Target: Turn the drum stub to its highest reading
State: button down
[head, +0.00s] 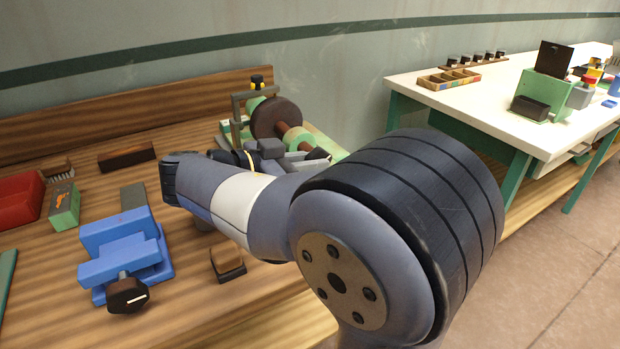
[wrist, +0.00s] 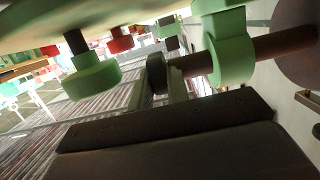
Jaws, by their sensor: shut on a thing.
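The drum machine stands at the back of the wooden bench, with a dark brown drum (head: 276,117) on a reddish-brown shaft and green supports. In the wrist view the brown shaft passes through a green bearing (wrist: 230,48), and its stub (wrist: 192,66) runs toward my fingertips (wrist: 168,78). My gripper (head: 292,155) is at the near side of the machine, partly hidden by my arm in the head view. It is shut on the drum stub. The grip itself is mostly hidden, and I cannot make out any reading.
A white table (head: 450,100) stands to the right. My arm covers much of the bench's right side.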

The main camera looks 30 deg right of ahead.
jog(key=shift+f+h+b, duration=0.15)
jog(key=shift+h+b, duration=0.45)
jog(key=shift+b, duration=0.05)
jog(key=c, duration=1.4)
grip_release()
jog(key=shift+o, duration=0.2)
notch_tip(320, 180, up, 10)
jog(key=shift+r+p, duration=0.1)
jog(key=shift+p, duration=1.15)
